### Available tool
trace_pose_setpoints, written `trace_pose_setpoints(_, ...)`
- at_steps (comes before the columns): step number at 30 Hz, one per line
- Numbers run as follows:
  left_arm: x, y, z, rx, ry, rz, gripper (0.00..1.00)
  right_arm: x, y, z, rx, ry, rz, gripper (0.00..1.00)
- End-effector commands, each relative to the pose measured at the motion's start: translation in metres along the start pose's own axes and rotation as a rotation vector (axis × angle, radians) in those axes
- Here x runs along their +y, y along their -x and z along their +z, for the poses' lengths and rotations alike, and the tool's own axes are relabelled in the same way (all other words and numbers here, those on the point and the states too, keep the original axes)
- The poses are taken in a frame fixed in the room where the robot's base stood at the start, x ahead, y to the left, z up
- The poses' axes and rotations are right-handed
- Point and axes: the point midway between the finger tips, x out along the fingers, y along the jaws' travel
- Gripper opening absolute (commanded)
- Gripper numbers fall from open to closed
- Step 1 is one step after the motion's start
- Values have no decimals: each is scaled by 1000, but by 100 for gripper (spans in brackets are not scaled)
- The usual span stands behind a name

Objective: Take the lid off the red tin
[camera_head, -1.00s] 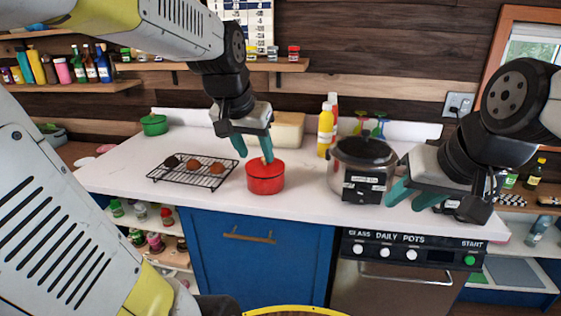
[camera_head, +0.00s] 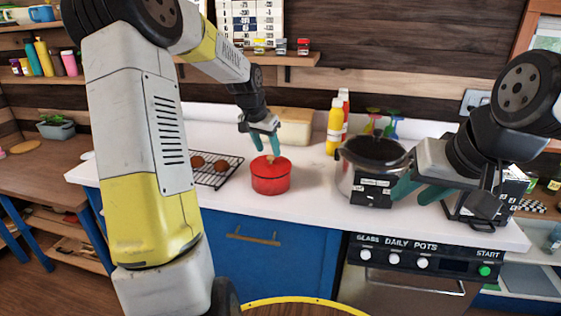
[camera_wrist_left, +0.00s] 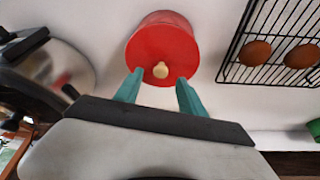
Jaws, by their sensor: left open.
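The red tin (camera_head: 270,180) stands on the white counter, to the right of the wire rack, with its red lid (camera_head: 283,162) on. In the left wrist view the lid (camera_wrist_left: 163,43) shows a pale round knob (camera_wrist_left: 161,70). My left gripper (camera_head: 266,148) is just above the tin, pointing down. Its teal fingers (camera_wrist_left: 158,88) are apart, one to each side of the knob in the left wrist view, and hold nothing. I cannot tell whether they are down at knob height. My right gripper (camera_head: 417,192) is open and empty in front of the pot.
A wire rack (camera_head: 222,172) with brown round items is left of the tin. A large steel pot (camera_head: 350,178) stands to the right. My left arm covers the counter's left part.

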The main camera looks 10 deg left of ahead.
Motion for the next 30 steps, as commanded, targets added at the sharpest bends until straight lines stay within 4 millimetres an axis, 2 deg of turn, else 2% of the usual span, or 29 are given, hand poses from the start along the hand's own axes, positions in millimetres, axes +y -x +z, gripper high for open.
trace_pose_setpoints(3, 0, -20, 1, -3, 0, 3, 47, 0, 0, 0, 0, 0, 0, 36)
trace_pose_setpoints(6, 0, -30, 0, -1, -1, 1, 47, 0, 0, 0, 0, 0, 0, 36)
trace_pose_setpoints(14, -1, -33, 0, 0, 0, 0, 47, 0, 0, 0, 0, 0, 0, 36)
trace_pose_setpoints(15, -1, -33, 0, -1, 0, 0, 43, 0, 0, 0, 0, 0, 0, 36)
trace_pose_setpoints(21, -1, -33, 0, -1, 0, 0, 4, 0, 0, 0, 0, 0, 0, 36)
trace_pose_setpoints(22, -1, -33, 0, 0, 0, 0, 0, 0, 0, 0, 0, 0, 0, 36)
trace_pose_setpoints(30, -1, -33, 0, 0, 0, 0, 0, 0, 0, 0, 0, 0, 0, 36)
